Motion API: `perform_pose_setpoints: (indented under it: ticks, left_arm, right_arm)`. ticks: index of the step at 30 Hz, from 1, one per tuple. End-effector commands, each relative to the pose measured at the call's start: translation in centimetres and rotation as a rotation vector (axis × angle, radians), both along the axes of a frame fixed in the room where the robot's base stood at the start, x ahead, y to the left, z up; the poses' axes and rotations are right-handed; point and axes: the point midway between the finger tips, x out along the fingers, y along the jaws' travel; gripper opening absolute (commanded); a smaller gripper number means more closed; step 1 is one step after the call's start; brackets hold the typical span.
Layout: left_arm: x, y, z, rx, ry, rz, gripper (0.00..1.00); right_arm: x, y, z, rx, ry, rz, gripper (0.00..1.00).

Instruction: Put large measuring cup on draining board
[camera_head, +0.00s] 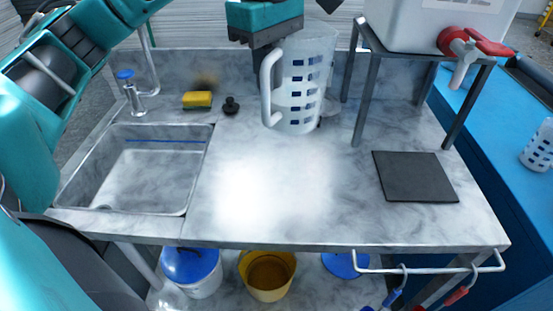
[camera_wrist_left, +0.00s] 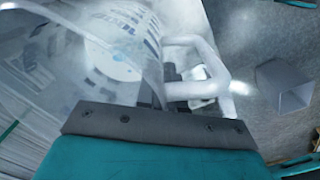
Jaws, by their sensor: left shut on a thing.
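The large measuring cup (camera_head: 308,85) is translucent white with blue markings, its handle on the left side. It is roughly upright over the back of the marbled draining board (camera_head: 330,205), right of the sink; I cannot tell whether its base touches. My left gripper (camera_head: 267,58) is above the cup's handle side and shut on it. In the left wrist view the handle (camera_wrist_left: 212,75) runs up to the gripper fingers (camera_wrist_left: 172,90), and the cup body (camera_wrist_left: 100,50) fills the upper left. My right gripper is not in view.
A metal stand (camera_head: 364,105) carries a white container (camera_head: 420,20) at right. A dark mat (camera_head: 415,177) lies front right; the front middle is clear.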

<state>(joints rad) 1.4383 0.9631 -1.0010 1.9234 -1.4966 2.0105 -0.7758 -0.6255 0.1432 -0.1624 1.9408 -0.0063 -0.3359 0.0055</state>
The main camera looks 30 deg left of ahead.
Motion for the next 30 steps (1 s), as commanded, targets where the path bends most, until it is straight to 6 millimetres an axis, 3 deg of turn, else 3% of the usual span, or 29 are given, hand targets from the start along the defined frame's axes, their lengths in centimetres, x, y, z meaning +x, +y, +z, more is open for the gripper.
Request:
perform_pose_setpoints:
  ticks: [3,12,30]
  left_arm:
    - [-0.1,0.1,-3.5,0.000,0.003,0.001,0.00]
    - [0.0,0.0,-10.6,0.000,0.001,0.001,0.00]
    - [0.1,0.0,-17.3,-0.001,-0.003,0.002,0.00]
  right_arm:
    - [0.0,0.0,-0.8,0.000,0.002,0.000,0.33]
    - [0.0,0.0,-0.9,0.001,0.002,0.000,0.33]
    - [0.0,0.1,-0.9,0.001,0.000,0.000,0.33]
